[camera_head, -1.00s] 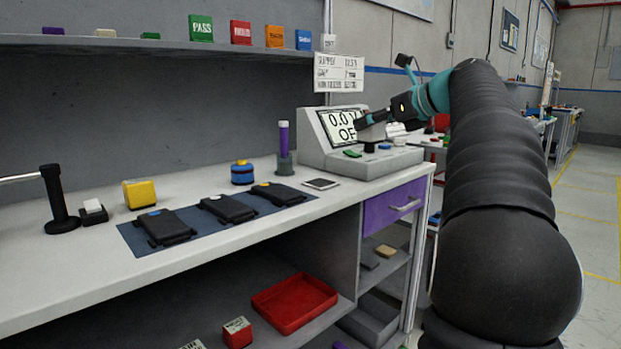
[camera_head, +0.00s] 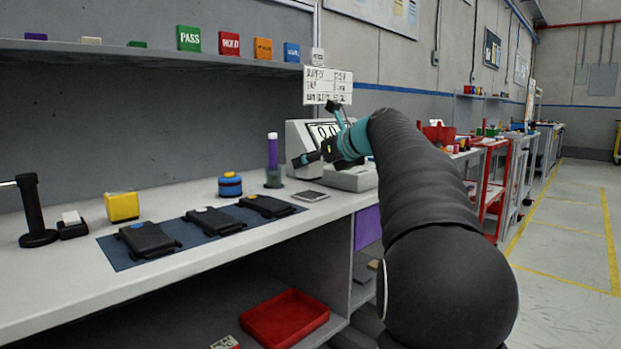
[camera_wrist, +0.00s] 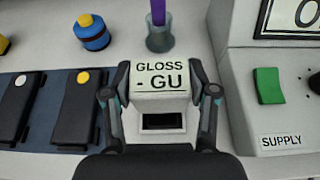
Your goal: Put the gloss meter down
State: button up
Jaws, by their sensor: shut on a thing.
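The gloss meter (camera_wrist: 160,80), a pale block labelled "GLOSS - GU", sits between the two fingers of my gripper (camera_wrist: 161,92) in the wrist view. My gripper is shut on it. A dark rectangle shows just below the label; I cannot tell whether it belongs to the meter. In the head view my gripper (camera_head: 312,156) is above the bench (camera_head: 200,268), in front of the power supply (camera_head: 297,140). The meter cannot be made out there. A flat framed tile (camera_head: 310,195) lies on the bench below the gripper.
A purple rod in a grey holder (camera_head: 273,178) stands behind the tile. Left of it are a blue-yellow round pot (camera_head: 230,185) and a dark blue mat (camera_head: 117,258) bearing three black modules. A yellow block (camera_head: 122,206) stands farther left. Bare bench runs along the front edge.

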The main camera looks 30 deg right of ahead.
aim_at(316, 173)
jog(key=shift+f+b, duration=0.55)
jog(key=shift+f, duration=1.2)
jog(key=o, duration=1.3)
jog(key=shift+f, duration=0.15)
jog(key=shift+s+r, duration=0.1)
jog(key=shift+r, duration=0.1)
jog(key=p+v, duration=0.1)
jog(key=v, duration=1.1)
